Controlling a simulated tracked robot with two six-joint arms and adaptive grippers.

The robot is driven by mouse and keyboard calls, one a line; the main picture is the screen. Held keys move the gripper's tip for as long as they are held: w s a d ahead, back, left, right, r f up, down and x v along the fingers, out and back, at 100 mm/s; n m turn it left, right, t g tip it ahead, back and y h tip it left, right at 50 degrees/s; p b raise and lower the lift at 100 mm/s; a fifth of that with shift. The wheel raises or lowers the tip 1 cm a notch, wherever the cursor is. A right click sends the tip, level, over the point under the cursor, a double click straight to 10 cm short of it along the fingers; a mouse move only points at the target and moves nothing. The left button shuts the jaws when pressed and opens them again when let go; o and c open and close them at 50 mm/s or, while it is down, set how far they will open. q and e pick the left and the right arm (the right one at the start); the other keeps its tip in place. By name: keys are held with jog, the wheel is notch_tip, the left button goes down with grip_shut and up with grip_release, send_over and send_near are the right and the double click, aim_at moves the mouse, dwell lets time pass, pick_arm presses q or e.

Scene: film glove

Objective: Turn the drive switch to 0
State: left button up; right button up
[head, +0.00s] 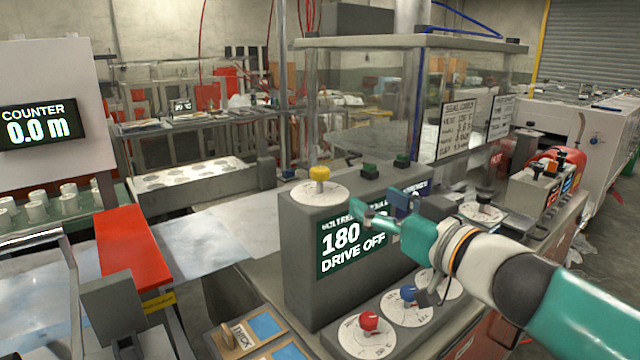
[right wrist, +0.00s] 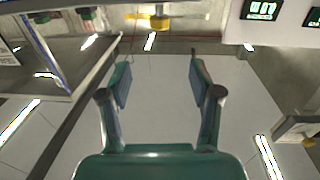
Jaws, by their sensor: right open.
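A grey control box carries a green display (head: 352,240) reading "180" and "DRIVE OFF". On its top is a yellow knob (head: 319,174) on a white dial. A red knob (head: 369,321) and a blue knob (head: 408,292) sit on white dials on the lower panel, with another dial partly behind my right arm. I cannot read which one is the drive switch. My right gripper (head: 380,208) is in front of the box, right of and below the yellow knob, apart from it. In the right wrist view its jaws (right wrist: 160,78) are open and empty. My left gripper is not in view.
A glass-walled enclosure (head: 380,90) stands behind the box. Left are a red block (head: 127,248) and a counter display (head: 40,122) reading 0.0 m. A black-topped dial (head: 485,205) and a small switch box (head: 548,185) lie right, beyond my arm.

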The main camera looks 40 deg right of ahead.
jog(key=b, duration=0.4)
send_near(326, 173)
jog(key=x, duration=0.4)
jog(key=shift+w+a+f, duration=0.1)
jog(key=shift+w+f, duration=0.05)
jog(key=shift+f, duration=0.15)
jog(key=x, duration=0.6)
jog(key=shift+w+r+b, duration=0.25)
jog(key=shift+w+b, duration=0.15)
jog(key=shift+w+d, duration=0.25)
jog(key=shift+w, duration=0.15)
